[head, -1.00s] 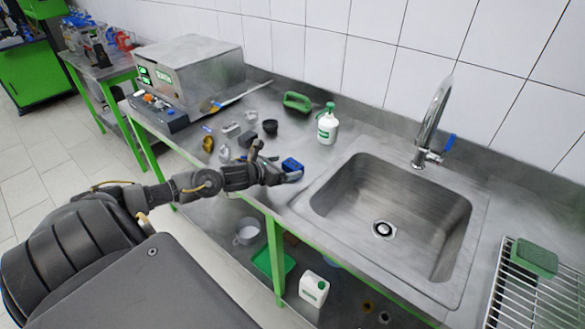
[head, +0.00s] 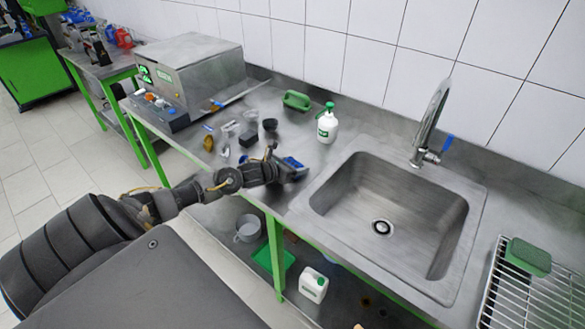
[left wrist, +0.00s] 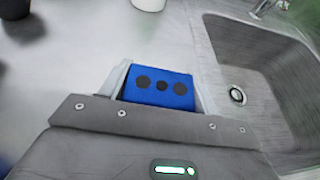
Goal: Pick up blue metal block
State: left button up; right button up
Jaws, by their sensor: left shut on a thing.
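The blue metal block (head: 292,163) is at the end of my left arm in the head view, on or just above the steel counter beside the sink's left edge. In the left wrist view the block (left wrist: 158,88) shows a blue face with three dark round spots. It sits between the two fingers of my left gripper (head: 290,172), which is shut on it. I cannot tell whether the block touches the counter. My right gripper is not in view.
The sink (head: 390,215) with its tap (head: 430,125) lies right of the block. A white bottle with a green top (head: 327,125), a green object (head: 297,100), a dark cup (head: 270,126) and several small parts stand behind and left. A wire rack (head: 525,295) is at far right.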

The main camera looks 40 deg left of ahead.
aim_at(294, 162)
pick_arm(q)
jog(key=shift+c, duration=1.1)
jog(key=shift+r, duration=0.15)
jog(key=shift+r, duration=0.3)
notch_tip(294, 162, up, 2)
jog(key=shift+a+r+b, duration=0.1)
jog(key=shift+r+b, duration=0.05)
jog(key=shift+b, duration=0.15)
jog(key=s+a+r+p, duration=0.2)
jog(key=s+a+r, duration=0.1)
jog(key=s+r, duration=0.7)
jog(key=shift+s, duration=1.8)
